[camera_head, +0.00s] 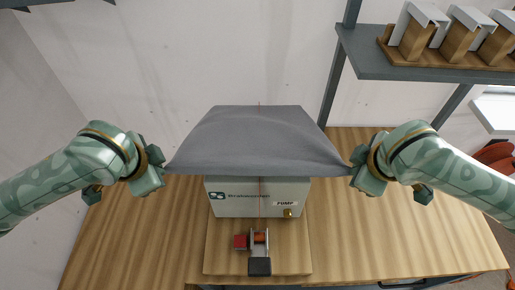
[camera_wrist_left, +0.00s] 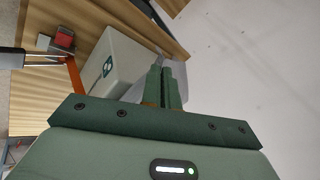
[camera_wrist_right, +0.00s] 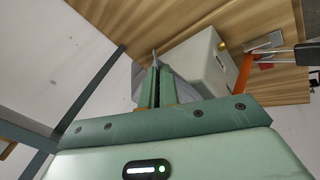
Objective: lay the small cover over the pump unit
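The small cover (camera_head: 260,140) is a dark grey cloth sheet, spread wide in the head view. It lies over or just above the top of the pump unit (camera_head: 235,205), a pale box labelled PUMP with a brass knob. Whether cloth and box touch cannot be told.
The pump unit stands on a wooden board on a wooden table (camera_head: 400,240). A small device with a red block (camera_head: 240,241) and a black handle (camera_head: 260,266) sits in front of it. A grey shelf (camera_head: 400,68) with several covered wooden blocks hangs at upper right. The table sides are clear.

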